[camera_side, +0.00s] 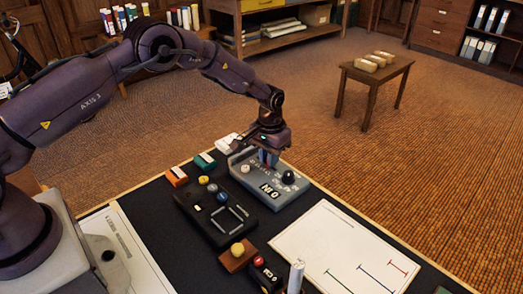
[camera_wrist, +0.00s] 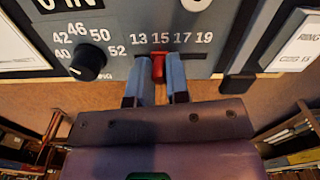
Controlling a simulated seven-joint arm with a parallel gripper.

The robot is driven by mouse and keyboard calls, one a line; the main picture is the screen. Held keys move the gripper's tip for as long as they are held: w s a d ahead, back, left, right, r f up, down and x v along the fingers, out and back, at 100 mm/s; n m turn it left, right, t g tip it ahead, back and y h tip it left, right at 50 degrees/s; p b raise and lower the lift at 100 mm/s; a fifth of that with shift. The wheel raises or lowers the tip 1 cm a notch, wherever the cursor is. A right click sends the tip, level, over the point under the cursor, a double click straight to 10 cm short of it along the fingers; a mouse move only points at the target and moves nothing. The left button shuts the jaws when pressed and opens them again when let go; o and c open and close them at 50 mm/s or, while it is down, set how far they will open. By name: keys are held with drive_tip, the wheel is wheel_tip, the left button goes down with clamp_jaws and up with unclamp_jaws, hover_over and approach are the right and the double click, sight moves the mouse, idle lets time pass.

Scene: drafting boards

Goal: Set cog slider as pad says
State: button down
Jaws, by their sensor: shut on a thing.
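The cog slider is a red handle (camera_wrist: 158,68) on a grey panel (camera_wrist: 120,68), in a row marked 13, 15, 17 and 19. In the wrist view it stands just below the 15. My gripper (camera_wrist: 166,68) is shut on it, one blue-grey finger on each side. The side view shows my gripper (camera_side: 269,160) reaching down to the panel (camera_side: 286,199); the handle is mostly hidden there. A white pad (camera_wrist: 296,42) lies beside the panel, cut by the picture edge. Its print shows "RING" and a lower line that looks like "COG 13".
A black knob (camera_wrist: 86,66) with numbers 40 to 52 sits beside the slider row.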

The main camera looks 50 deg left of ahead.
sight(263, 169)
drive_tip(key=c, duration=1.4)
unclamp_jaws()
drive_tip(key=shift+r, duration=0.15)
wheel_tip(263, 169, up, 13)
drive_tip(key=shift+f, duration=0.1)
drive_tip(key=s+r+t, duration=0.2)
drive_tip(key=s+r, duration=0.4)
drive_tip(key=s, duration=0.5)
drive_tip(key=s+r+m+t, duration=0.1)
drive_tip(key=s+r, duration=0.5)
drive_tip(key=s, duration=0.5)
drive_tip(key=s+r+t, duration=0.2)
drive_tip(key=s+r, duration=0.4)
drive_tip(key=s, duration=0.5)
drive_tip(key=shift+s+r+m+t, duration=0.2)
drive_tip(key=shift+m+t, duration=0.1)
drive_tip(key=shift+m, duration=0.1)
